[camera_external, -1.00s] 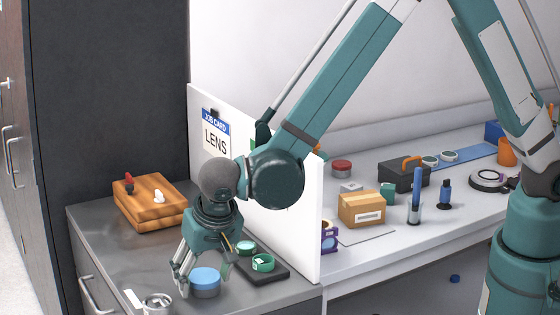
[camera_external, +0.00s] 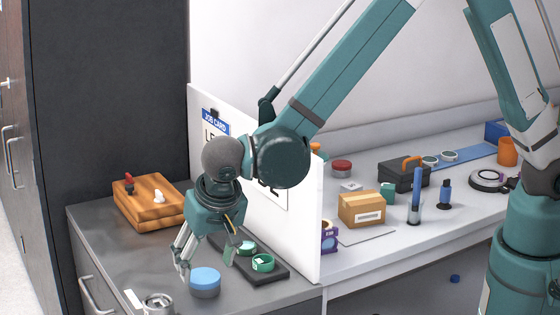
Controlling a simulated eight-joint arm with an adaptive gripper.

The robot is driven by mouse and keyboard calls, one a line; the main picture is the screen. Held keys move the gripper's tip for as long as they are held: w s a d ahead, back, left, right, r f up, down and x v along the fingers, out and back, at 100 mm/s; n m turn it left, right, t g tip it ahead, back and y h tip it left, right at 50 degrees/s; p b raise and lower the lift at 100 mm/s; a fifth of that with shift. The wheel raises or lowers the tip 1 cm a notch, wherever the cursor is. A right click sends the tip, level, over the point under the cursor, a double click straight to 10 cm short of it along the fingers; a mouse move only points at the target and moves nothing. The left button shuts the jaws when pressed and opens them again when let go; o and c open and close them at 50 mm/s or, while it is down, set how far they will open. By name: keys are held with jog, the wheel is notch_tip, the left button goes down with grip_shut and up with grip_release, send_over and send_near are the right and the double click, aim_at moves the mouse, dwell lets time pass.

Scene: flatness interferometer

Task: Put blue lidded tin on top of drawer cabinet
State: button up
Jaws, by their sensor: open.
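The blue lidded tin (camera_external: 205,282) has a blue lid and a grey body. It stands upright on the grey top of the drawer cabinet (camera_external: 110,262), near its front edge. My gripper (camera_external: 207,256) is open and empty, above and slightly behind the tin, with its fingers apart from it. Nothing shows between the fingers.
A wooden box (camera_external: 150,203) stands at the back of the cabinet top. A black tray with green rings (camera_external: 262,263) lies right of the tin, and a metal cup (camera_external: 158,303) lies near the front. A white partition (camera_external: 305,225) borders the right side.

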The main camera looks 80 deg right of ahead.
jog(key=v, duration=0.7)
